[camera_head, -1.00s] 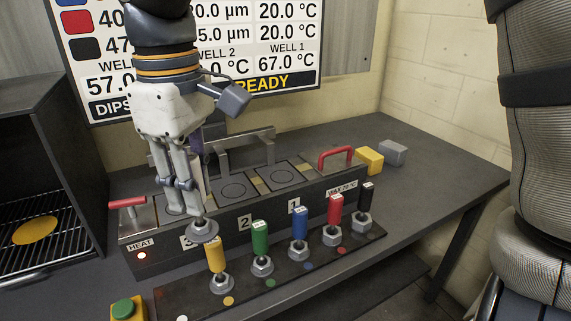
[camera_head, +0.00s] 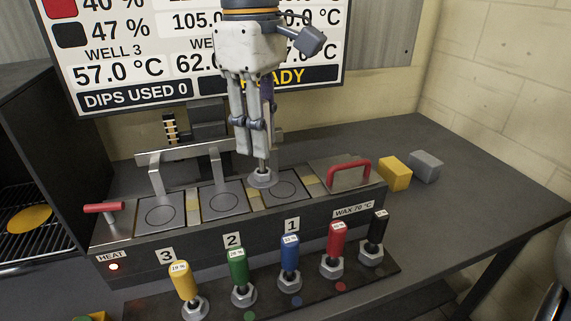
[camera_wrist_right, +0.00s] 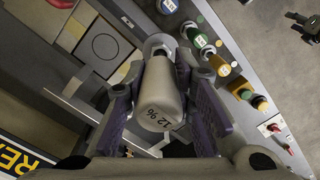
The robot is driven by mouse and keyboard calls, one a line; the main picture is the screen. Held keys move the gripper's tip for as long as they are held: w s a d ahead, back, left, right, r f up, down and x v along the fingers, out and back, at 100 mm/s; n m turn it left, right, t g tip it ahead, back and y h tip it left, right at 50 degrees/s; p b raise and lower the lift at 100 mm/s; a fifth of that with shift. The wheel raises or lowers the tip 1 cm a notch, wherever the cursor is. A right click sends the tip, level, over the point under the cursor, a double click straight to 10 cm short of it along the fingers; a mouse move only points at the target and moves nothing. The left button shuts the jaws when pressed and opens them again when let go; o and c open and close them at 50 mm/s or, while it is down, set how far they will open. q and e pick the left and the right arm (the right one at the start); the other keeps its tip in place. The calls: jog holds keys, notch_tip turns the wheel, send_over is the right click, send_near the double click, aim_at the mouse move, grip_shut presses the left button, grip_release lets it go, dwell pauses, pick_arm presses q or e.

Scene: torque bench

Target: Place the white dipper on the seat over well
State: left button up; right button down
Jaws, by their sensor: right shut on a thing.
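The white dipper shows in the right wrist view as a pale handle (camera_wrist_right: 160,92) marked "12 %". My right gripper (camera_head: 256,152) is shut on it, with a finger on each side of the handle. In the head view the fingers hide most of the handle, and the grey hex collar (camera_head: 263,179) shows below them. The dipper hangs roughly upright near the left part of the well 1 seat (camera_head: 284,189). I cannot tell whether the collar touches the top. The well 2 seat (camera_head: 222,202) and well 3 seat (camera_head: 160,215) are bare. My left gripper is not in view.
A rack with yellow (camera_head: 183,281), green (camera_head: 238,266), blue (camera_head: 290,255), red (camera_head: 336,239) and black (camera_head: 377,226) dippers stands in front. A metal bracket (camera_head: 185,151) rises behind wells 2 and 3. A red handle (camera_head: 349,164) tops the right end. Yellow and grey blocks (camera_head: 395,174) lie right.

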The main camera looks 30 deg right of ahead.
jog(key=shift+w+d+r, duration=0.15)
jog(key=shift+w+d, duration=0.1)
jog(key=shift+w, duration=0.15)
jog(key=shift+t, duration=0.3)
jog(key=shift+w+d+f, duration=1.1)
jog(key=shift+d+f, duration=0.15)
jog(key=shift+f, duration=0.55)
jog(key=shift+w+d+f, duration=1.1)
jog(key=shift+d+f, duration=0.2)
jog(key=shift+f, duration=0.55)
jog(key=shift+w+d+f, duration=1.1)
jog(key=shift+d+f, duration=0.15)
jog(key=shift+f, duration=0.55)
jog(key=shift+f, duration=0.1)
jog(key=c, duration=1.3)
grip_release()
jog(key=shift+c, duration=0.2)
notch_tip(320, 180, up, 12)
jog(key=shift+b, duration=0.35)
